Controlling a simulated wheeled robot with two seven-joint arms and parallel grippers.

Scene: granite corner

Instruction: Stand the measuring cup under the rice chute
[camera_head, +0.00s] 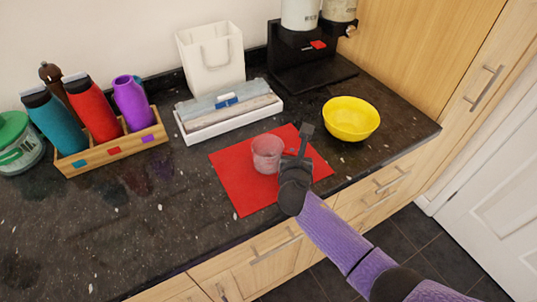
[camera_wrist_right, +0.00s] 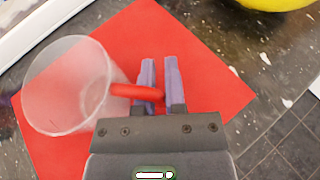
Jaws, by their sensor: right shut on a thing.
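The measuring cup (camera_head: 266,153) is clear plastic with a red handle (camera_wrist_right: 130,91). It is upright over the red mat; I cannot tell whether it touches the mat. My right gripper (camera_head: 303,145) is just to the right of the cup. In the right wrist view its purple fingers (camera_wrist_right: 160,80) are shut on the red handle. The rice dispenser (camera_head: 290,52) stands at the back, a black stand with pale hoppers cut off by the top edge. The chute itself is not clearly visible. My left gripper is out of view.
A yellow bowl (camera_head: 350,118) stands right of the red mat (camera_head: 236,190), near the dispenser. A white tray (camera_head: 228,121) with rolls lies behind the mat, before a white bag (camera_head: 211,60). A wooden rack (camera_head: 112,150) of bottles is at left. The counter's front is clear.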

